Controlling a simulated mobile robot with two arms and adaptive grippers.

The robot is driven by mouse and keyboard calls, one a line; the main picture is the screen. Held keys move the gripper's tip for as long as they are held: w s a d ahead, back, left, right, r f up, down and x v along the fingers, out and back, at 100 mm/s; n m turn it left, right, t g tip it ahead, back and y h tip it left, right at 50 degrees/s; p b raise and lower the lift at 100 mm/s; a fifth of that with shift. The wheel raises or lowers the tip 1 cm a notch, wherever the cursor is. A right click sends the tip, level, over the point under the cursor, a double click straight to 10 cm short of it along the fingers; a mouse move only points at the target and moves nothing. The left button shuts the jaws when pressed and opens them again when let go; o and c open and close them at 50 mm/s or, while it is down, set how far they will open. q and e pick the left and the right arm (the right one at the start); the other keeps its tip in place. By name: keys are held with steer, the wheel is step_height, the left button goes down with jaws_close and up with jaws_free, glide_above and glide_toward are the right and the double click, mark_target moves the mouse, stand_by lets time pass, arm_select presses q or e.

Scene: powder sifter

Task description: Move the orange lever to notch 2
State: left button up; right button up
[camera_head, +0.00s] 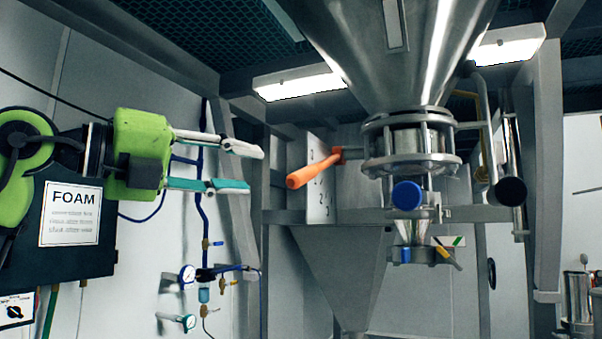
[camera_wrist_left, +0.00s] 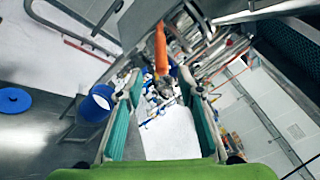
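The orange lever (camera_head: 314,170) sticks out to the left from beside the round metal collar (camera_head: 410,145) under the steel hopper, tilted slightly down at its free end. A numbered notch plate (camera_head: 321,190) stands just behind it; a 2 shows near its lower part, below the lever. My left gripper (camera_head: 237,168) is open and empty, its fingers pointing right, with a gap between them and the lever's tip. In the left wrist view the lever (camera_wrist_left: 160,50) lies beyond the open fingers (camera_wrist_left: 163,92), near the middle. My right gripper is not in view.
The steel hopper (camera_head: 400,50) hangs above the collar. A blue round knob (camera_head: 407,195) sits below it at the front. A metal frame bar (camera_head: 285,217) runs under the notch plate. Gauges and a blue hose (camera_head: 203,200) are on the wall behind. Free air separates gripper and lever.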

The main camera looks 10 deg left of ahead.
mark_target(298, 174)
arm_select(q)
steer(key=p+x, duration=0.5)
steer(key=x, duration=0.6)
steer(key=shift+w+d+r+p, duration=0.1)
steer(key=shift+d+p, duration=0.15)
steer(key=shift+p, duration=0.05)
steer(key=shift+w+d, duration=0.35)
steer(key=shift+w, duration=0.05)
jaws_close()
